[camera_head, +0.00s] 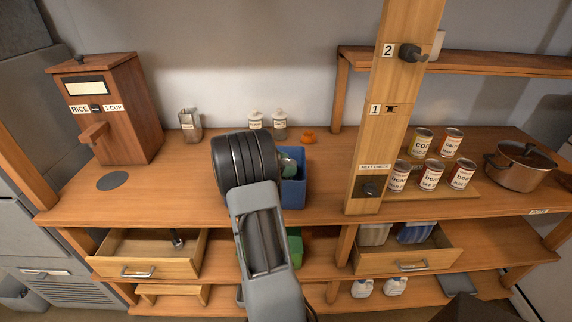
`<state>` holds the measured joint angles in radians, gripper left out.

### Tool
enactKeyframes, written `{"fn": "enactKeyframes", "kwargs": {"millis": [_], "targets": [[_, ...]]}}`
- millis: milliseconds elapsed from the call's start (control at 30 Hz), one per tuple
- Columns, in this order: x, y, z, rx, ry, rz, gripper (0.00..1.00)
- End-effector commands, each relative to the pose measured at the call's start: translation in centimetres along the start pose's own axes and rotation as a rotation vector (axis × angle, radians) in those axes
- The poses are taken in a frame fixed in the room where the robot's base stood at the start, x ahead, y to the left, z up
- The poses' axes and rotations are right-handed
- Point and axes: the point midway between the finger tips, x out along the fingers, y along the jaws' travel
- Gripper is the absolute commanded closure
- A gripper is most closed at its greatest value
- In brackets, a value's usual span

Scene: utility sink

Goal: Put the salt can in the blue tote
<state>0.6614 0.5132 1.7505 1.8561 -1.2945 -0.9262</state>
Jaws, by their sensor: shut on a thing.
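The blue tote (294,192) stands on the counter near the middle, just right of my dark wrist. My arm reaches up from the bottom, and its wrist covers the tote's left side. A small grey-green thing (288,168) shows at the tote's opening beside my wrist; I cannot tell what it is. My gripper's fingers are hidden behind the wrist, so what is between them does not show. I cannot make out the salt can anywhere.
A wooden rice dispenser (113,112) stands at left, with a metal tin (190,126) and small bottles (279,125) along the back. A wooden post (385,130) rises right of the tote. Beyond it are several labelled cans (428,174) and a copper pot (520,167).

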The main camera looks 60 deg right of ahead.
Motion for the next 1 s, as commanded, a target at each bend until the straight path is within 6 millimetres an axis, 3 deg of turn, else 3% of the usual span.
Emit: {"fn": "enactKeyframes", "kwargs": {"millis": [667,700,933,1000], "targets": [[0.4,0.0,1.0,0.001,0.0,-0.001,0.66],[0.4,0.0,1.1,0.0,-0.001,0.0,0.29],[0.4,0.0,1.1,0.0,-0.001,0.0,0.07],[0.4,0.0,1.1,0.0,-0.001,0.0,0.07]]}}
